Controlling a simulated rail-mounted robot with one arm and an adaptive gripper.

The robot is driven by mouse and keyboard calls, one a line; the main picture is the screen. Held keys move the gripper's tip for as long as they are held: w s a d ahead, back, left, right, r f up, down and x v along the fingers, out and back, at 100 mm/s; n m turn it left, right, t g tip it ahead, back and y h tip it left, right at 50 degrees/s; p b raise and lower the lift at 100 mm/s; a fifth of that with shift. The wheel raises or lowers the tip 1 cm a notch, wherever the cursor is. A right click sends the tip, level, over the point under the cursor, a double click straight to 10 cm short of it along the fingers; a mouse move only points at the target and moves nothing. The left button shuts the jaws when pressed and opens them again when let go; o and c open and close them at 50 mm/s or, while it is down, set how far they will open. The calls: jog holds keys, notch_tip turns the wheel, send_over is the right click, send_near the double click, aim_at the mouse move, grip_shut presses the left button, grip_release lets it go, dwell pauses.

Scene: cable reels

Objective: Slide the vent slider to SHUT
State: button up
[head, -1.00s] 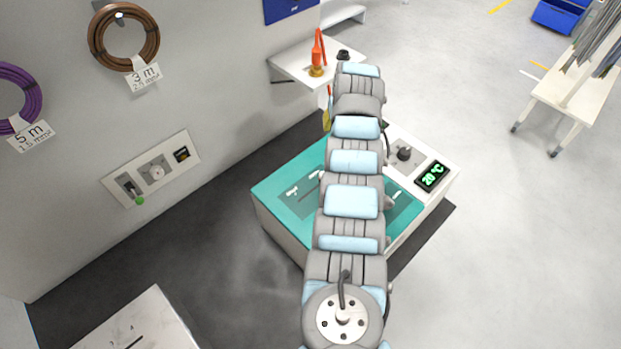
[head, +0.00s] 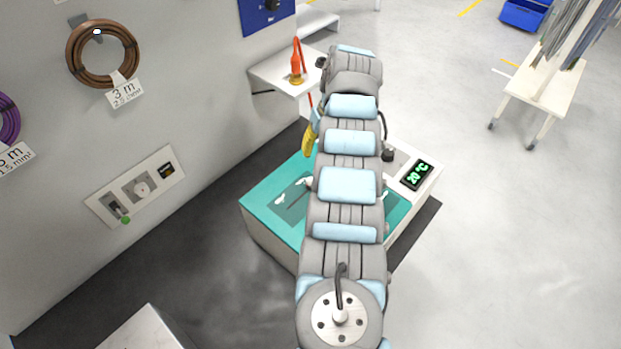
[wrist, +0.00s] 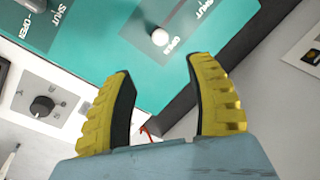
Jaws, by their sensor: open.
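The teal-topped cabinet (head: 262,203) stands below my arm, which hides part of its top. In the wrist view the teal top (wrist: 110,50) carries two dark slider panels marked OPEN and SHUT. On the right panel (wrist: 188,18) a white round knob (wrist: 160,37) sits at the OPEN end of its slot. The left panel (wrist: 22,28) has a pale handle (wrist: 36,4) cut by the frame edge. I cannot tell which is the vent slider. My gripper (wrist: 160,68) is open and empty, its yellow fingers apart, with the white knob beyond the gap; one finger shows in the head view (head: 308,140).
A black dial (wrist: 41,106) and a 20 °C display (head: 417,174) are on the cabinet's white part. A wall shelf (head: 270,75) holds an orange item (head: 297,62). A wall plate (head: 137,187) with switches is at left.

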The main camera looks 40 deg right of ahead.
aim_at(311, 179)
jog(key=f, duration=0.4)
jog(key=a+f, duration=0.1)
jog(key=f, duration=0.3)
jog(key=w+a+f, duration=0.1)
jog(key=f, duration=0.3)
jog(key=shift+a+f, duration=0.15)
jog(key=shift+f, duration=0.25)
grip_shut()
